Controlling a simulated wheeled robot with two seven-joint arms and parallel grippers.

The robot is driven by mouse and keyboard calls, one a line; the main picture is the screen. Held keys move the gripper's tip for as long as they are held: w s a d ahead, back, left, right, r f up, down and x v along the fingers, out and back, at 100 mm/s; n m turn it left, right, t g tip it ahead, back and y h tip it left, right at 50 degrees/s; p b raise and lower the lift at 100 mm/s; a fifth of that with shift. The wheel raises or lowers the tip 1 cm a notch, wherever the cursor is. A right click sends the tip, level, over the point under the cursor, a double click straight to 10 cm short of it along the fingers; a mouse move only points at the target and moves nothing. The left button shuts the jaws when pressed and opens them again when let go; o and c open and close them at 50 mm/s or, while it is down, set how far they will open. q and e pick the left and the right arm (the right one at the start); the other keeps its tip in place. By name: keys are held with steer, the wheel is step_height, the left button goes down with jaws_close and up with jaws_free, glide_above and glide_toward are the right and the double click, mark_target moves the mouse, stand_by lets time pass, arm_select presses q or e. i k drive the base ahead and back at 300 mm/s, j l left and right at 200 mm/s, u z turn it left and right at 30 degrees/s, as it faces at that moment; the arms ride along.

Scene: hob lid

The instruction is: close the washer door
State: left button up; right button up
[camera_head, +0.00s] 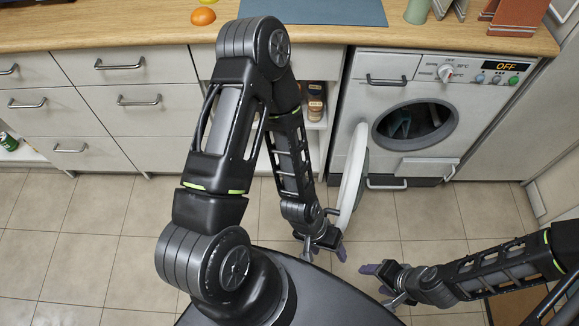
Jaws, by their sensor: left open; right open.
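The washer (468,112) stands under the counter at the right, with dark contents showing inside its round opening (415,124). Its round white door (352,180) is swung wide open, seen nearly edge-on to the left of the opening. My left gripper (325,252) is open near the lower end of the door, on its left side. I cannot tell whether it touches the door. My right gripper (374,281) is open and empty over the floor, to the right of the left gripper and apart from the door.
The counter (130,30) runs along the back, with an orange fruit (203,16) and a blue mat (312,10) on it. Drawers (140,98) line the left, and a shelf with jars (316,103) sits left of the washer. Tiled floor (425,215) before the washer is clear.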

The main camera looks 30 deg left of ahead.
mark_target(353, 166)
steer(key=k+j, duration=0.1)
steer(key=j, duration=0.25)
steer(key=k+j, duration=0.1)
steer(key=j, duration=0.2)
steer(key=u, duration=1.7)
steer(key=k+l, duration=0.2)
steer(key=k, duration=0.2)
